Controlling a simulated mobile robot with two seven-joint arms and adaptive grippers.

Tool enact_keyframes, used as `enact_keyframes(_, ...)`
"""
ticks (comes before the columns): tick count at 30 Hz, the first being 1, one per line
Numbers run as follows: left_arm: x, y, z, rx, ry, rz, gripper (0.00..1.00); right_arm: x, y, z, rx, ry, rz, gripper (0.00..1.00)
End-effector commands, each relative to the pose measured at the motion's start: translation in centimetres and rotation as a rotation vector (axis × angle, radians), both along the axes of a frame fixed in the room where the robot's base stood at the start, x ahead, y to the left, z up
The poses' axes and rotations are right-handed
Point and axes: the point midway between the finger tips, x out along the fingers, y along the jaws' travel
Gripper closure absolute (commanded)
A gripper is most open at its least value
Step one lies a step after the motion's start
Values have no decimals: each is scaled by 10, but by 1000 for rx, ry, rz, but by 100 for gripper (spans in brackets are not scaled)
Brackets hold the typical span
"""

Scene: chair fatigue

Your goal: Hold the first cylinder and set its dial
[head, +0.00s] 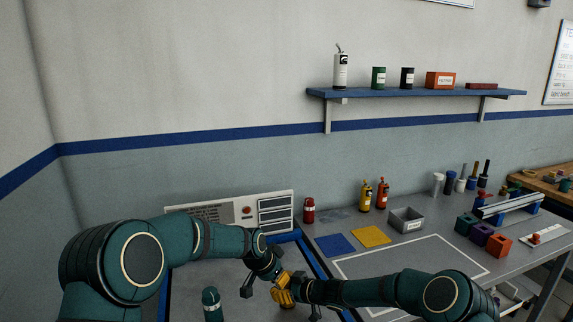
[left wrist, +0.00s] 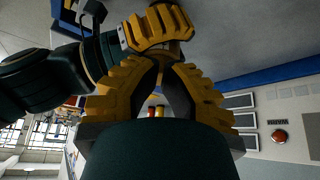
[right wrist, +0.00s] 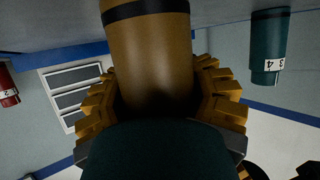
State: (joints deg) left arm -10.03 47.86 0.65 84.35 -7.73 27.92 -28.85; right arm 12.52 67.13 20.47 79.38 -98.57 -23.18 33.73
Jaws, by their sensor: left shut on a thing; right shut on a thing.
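A brown cylinder (right wrist: 150,60) with a dark band fills the middle of the right wrist view, between the fingers of my right gripper (right wrist: 163,95). In the head view the left gripper (head: 281,281) and the right gripper (head: 287,295) meet close together over the near work area, hiding most of the cylinder. My left gripper (left wrist: 165,65) is shut close against the right gripper's yellow fingers; a small tan part shows at its tips. The dial and its setting cannot be made out. A teal cylinder (head: 211,303) stands to the left; it shows in the right wrist view (right wrist: 268,45).
A red cylinder (head: 309,211) stands beside a white panel (head: 230,210) with a red button. A blue mat (head: 335,245), a yellow mat (head: 371,236) and a grey bin (head: 406,220) lie to the right. Yellow and orange bottles stand behind. Colored blocks (head: 482,233) sit farther right.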

Motion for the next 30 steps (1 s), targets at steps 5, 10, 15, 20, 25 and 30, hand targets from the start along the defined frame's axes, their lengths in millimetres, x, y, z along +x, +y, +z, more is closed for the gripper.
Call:
enact_keyframes(5,1,0,21,-1,-2,1,100,0,0,1,1,-2,-1,99)
enact_keyframes(10,1,0,38,0,-2,0,100,1,0,1,1,-2,-1,99)
enact_keyframes(15,0,0,45,0,0,-1,100,1,0,1,0,-2,-1,99)
enact_keyframes(20,0,0,45,0,0,-1,100,0,0,1,1,-1,-1,99)
enact_keyframes(25,1,0,45,0,0,0,100,0,0,1,1,-1,-1,46)
enact_keyframes(30,0,0,44,0,0,0,100,0,0,1,1,-1,-1,10)
